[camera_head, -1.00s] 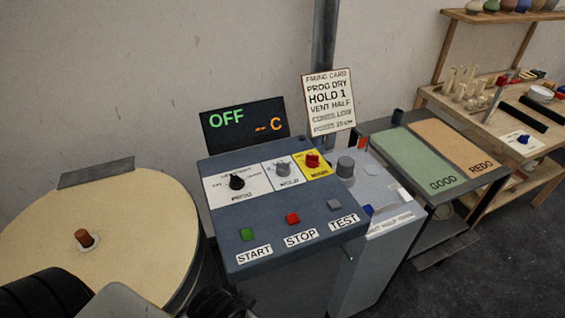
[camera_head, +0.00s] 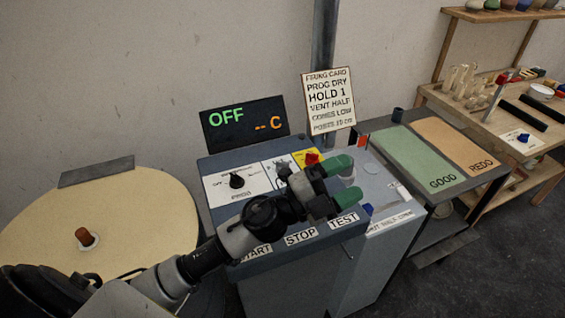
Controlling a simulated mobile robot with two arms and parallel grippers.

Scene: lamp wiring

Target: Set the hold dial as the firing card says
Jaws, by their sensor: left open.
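The firing card (camera_head: 329,101) hangs on the post behind the console and reads "PROG DRY", "HOLD 1", "VENT HALF", with smaller lines below. The hold dial is a grey knob on a white plate (camera_head: 270,175) in the middle of the console top; my left gripper hides most of it, so its setting cannot be read. My left gripper (camera_head: 344,182) is open, its green fingertips over the right side of the console, to the right of the hold dial. I cannot tell whether it touches anything. My right gripper is not in view.
The black program dial (camera_head: 236,181) is left of the hold dial, and a red knob (camera_head: 311,158) on a yellow plate is right of it. The display (camera_head: 245,121) reads "OFF". The round kiln lid (camera_head: 130,215) is at left. GOOD (camera_head: 415,160) and REDO (camera_head: 462,145) mats are at right.

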